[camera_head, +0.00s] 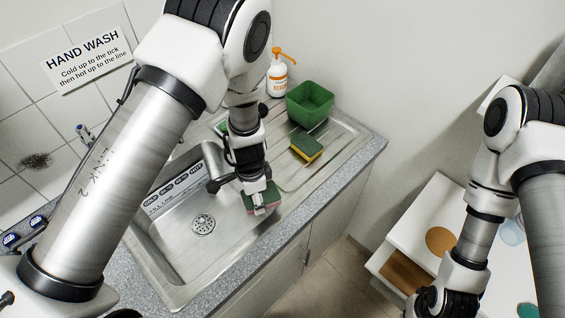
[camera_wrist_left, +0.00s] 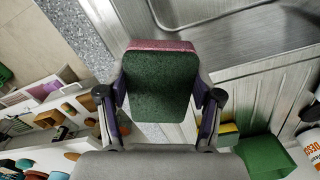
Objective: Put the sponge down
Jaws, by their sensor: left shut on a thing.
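My left gripper (camera_head: 261,203) is shut on a green and pink sponge (camera_head: 271,197), held over the right side of the sink basin (camera_head: 180,240) near the drainer. In the left wrist view the sponge (camera_wrist_left: 158,86) sits between the two fingers, its dark green face towards the camera and a pink edge at the top. A second sponge (camera_head: 306,148), yellow and green, lies on the ribbed drainer (camera_head: 335,150). My right gripper (camera_head: 425,302) is partly cut off at the bottom edge, and its fingers cannot be made out.
A green tub (camera_head: 310,103) stands on the drainer's far part, with a white and orange pump bottle (camera_head: 278,80) behind it. A white drawer unit (camera_head: 440,225) stands at the right. The drainer's front part is clear.

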